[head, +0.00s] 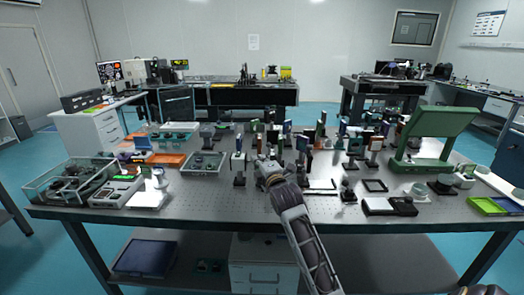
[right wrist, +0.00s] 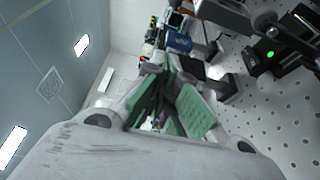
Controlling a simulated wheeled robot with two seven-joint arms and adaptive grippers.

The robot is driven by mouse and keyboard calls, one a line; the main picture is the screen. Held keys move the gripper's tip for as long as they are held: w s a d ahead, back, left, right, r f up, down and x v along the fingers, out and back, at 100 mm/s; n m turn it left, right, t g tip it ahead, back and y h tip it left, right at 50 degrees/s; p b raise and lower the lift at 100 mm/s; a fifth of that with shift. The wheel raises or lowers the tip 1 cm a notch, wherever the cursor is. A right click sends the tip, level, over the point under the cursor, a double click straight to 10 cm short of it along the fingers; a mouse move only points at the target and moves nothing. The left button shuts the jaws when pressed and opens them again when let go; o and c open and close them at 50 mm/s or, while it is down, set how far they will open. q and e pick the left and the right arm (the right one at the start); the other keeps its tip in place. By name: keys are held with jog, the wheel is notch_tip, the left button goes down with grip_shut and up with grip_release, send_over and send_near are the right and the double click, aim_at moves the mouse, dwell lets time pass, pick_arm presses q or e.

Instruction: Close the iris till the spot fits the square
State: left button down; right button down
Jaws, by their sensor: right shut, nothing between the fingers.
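My right gripper (head: 268,168) is over the middle of the optical table, shut and empty, among the upright mounts. Its green-padded fingers (right wrist: 168,92) also show in the right wrist view. A green light spot (right wrist: 270,54) shows on a dark, post-mounted part to the right of the fingers, apart from them. In the head view a dark post mount with a pale face (head: 238,158) stands just left of the gripper. I cannot tell which mount is the iris, and I cannot make out the square.
Several optic mounts crowd the perforated table (head: 240,205) behind and right of the gripper. A large green stand (head: 432,125) is at the right. A clear-walled case (head: 72,180) and a pale tray (head: 203,163) are at the left. The front middle strip is mostly bare.

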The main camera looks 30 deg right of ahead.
aim_at(269, 149)
pick_arm(q)
jog(key=shift+w+d, duration=0.2)
jog(key=shift+d, duration=0.05)
pick_arm(e)
jog(key=w+d, duration=0.5)
jog(key=w, duration=0.2)
jog(key=shift+w, duration=0.2)
pick_arm(q)
jog(key=shift+r, duration=0.15)
pick_arm(e)
jog(key=shift+d, duration=0.15)
dwell(0.4)
pick_arm(q)
jog(key=s+a+p, duration=0.2)
jog(key=s+p, duration=0.1)
jog(key=s, duration=0.2)
jog(key=s+a+r+g+p, duration=0.1)
jog(key=s+a+p, duration=0.2)
jog(key=s, duration=0.3)
jog(key=shift+s+p, duration=0.3)
jog(key=shift+p, duration=0.05)
pick_arm(e)
jog(key=shift+w+d+m+g, duration=0.45)
jog(key=shift+d+g, duration=0.2)
jog(key=shift+g, duration=0.25)
pick_arm(q)
jog(key=shift+w, duration=0.1)
